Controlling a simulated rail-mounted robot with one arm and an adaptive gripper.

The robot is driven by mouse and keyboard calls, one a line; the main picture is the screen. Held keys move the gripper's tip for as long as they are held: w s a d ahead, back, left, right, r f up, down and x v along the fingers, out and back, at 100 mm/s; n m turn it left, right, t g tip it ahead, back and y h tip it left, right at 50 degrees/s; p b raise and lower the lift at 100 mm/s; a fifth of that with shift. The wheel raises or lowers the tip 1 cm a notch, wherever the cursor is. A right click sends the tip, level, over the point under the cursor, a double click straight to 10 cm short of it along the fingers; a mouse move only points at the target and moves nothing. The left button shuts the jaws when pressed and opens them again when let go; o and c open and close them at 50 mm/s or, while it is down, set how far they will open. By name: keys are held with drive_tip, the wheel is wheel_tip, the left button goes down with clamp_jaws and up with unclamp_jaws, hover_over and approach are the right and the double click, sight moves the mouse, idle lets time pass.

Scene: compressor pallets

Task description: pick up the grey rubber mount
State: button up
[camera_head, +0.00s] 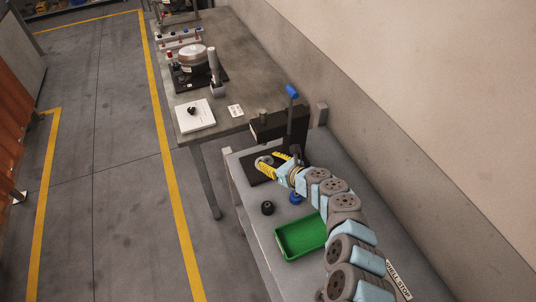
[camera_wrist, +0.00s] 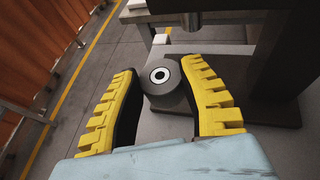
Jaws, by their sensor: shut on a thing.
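The grey rubber mount (camera_wrist: 165,96) is a short round piece with a pale ring around a dark hole in its top. In the wrist view it sits upright between the two yellow toothed fingers of my gripper (camera_wrist: 163,95), which is shut on it. In the head view my gripper (camera_head: 267,165) reaches over the dark base of the press, and the mount (camera_head: 264,160) shows as a small grey patch between the fingertips. I cannot tell whether the mount touches the base or hangs just above it.
The press (camera_head: 297,128) with a blue-tipped lever stands close to my gripper. A black round part (camera_head: 267,208) and a green tray (camera_head: 284,248) are on the near table. The farther table holds a dark-based assembly (camera_head: 193,60) and a white plate (camera_head: 194,116).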

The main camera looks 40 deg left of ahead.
drive_tip(key=shift+s+d+r+p, duration=0.4)
drive_tip(key=shift+s+d+p, duration=0.2)
drive_tip(key=shift+p, duration=0.6)
drive_tip(key=shift+s+d+r+p, duration=0.35)
drive_tip(key=shift+s+d+p, duration=0.3)
drive_tip(key=shift+p, duration=0.5)
drive_tip(key=shift+s+d+r+p, duration=0.45)
drive_tip(key=shift+d+p, duration=0.25)
drive_tip(key=shift+p, duration=0.5)
